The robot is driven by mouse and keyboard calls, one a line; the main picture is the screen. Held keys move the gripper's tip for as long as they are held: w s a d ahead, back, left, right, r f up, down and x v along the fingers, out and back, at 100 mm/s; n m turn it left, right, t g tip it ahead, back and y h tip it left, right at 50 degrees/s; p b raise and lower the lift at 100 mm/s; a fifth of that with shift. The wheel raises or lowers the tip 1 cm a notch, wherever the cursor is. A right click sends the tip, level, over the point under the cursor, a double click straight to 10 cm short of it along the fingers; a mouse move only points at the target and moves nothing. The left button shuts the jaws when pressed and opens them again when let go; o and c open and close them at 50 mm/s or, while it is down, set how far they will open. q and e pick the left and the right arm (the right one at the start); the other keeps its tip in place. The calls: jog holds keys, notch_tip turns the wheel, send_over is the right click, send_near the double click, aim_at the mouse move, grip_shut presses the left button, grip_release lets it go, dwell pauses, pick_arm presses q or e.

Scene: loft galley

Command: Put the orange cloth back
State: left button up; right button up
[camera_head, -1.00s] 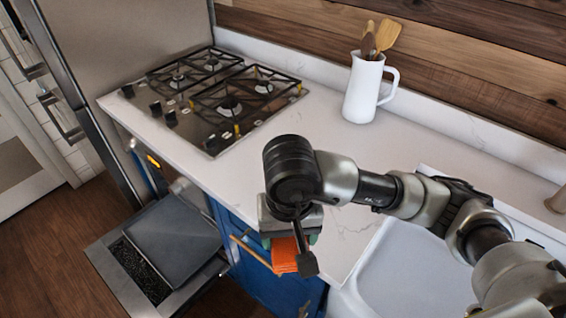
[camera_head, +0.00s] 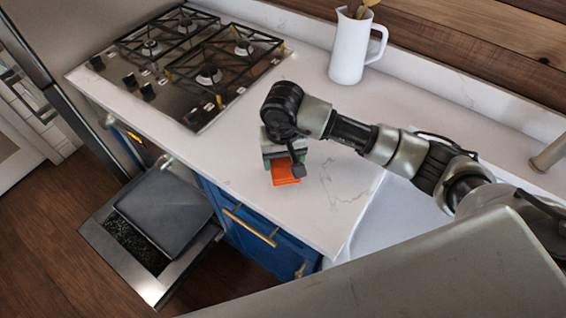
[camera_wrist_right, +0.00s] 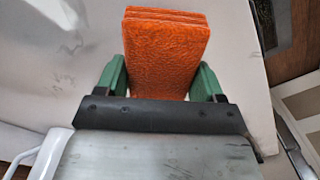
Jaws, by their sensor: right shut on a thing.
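The orange cloth (camera_head: 285,173) is a folded, layered bundle. My right gripper (camera_head: 284,160) is shut on it and holds it over the white counter (camera_head: 235,150), near the front edge, to the right of the stove. In the right wrist view, the cloth (camera_wrist_right: 166,52) sits between the two green fingers of my right gripper (camera_wrist_right: 162,78) and sticks out past them. I cannot tell whether the cloth touches the counter. My left gripper is not in view.
A gas stove (camera_head: 190,65) is set in the counter at left. A white pitcher (camera_head: 350,50) with wooden utensils stands at the back. The oven door (camera_head: 95,235) hangs open below, beside blue cabinets (camera_head: 265,255). A white sink (camera_head: 400,222) lies at right. Counter around the cloth is clear.

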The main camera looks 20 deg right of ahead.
aim_at(283, 168)
notch_tip(283, 168, down, 3)
jog(key=shift+s+f+p, duration=0.1)
jog(key=shift+f+p, duration=0.1)
jog(key=shift+p, duration=0.5)
jog(key=shift+f, duration=0.2)
jog(key=shift+f+b, duration=0.2)
jog(key=shift+b, duration=0.1)
jog(key=o, duration=0.9)
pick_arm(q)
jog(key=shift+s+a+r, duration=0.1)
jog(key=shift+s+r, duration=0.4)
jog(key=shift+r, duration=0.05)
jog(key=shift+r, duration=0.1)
pick_arm(e)
jog(key=shift+r, duration=0.15)
